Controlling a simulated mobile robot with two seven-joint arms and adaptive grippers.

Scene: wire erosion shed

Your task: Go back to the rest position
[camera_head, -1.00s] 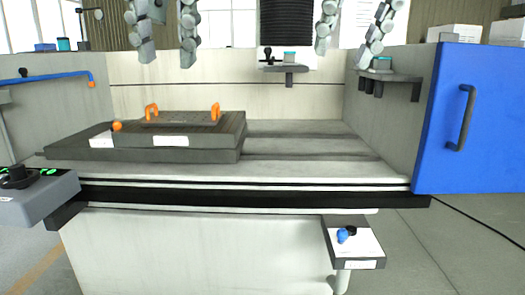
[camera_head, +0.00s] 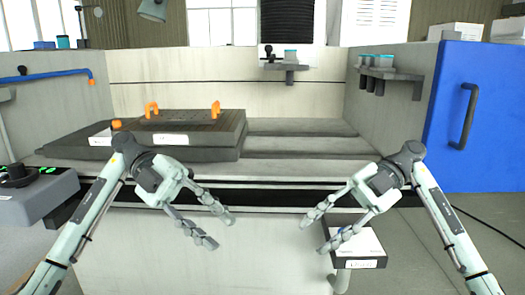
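My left gripper (camera_head: 222,231) is in front of the machine's front wall, below the bed edge, with its fingers apart and nothing between them. Its arm comes in from the lower left. My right gripper (camera_head: 312,233) is at about the same height to the right, also with its fingers apart and empty. It covers part of the small front shelf. Both grippers point inward toward each other with a clear gap between them.
A dark plate with orange handles (camera_head: 214,109) lies on the machine bed (camera_head: 290,145). A control box (camera_head: 38,197) is at the left. A blue door (camera_head: 466,125) stands at the right. The small shelf (camera_head: 360,263) juts out below my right gripper. Cups stand on a side ledge (camera_head: 397,75).

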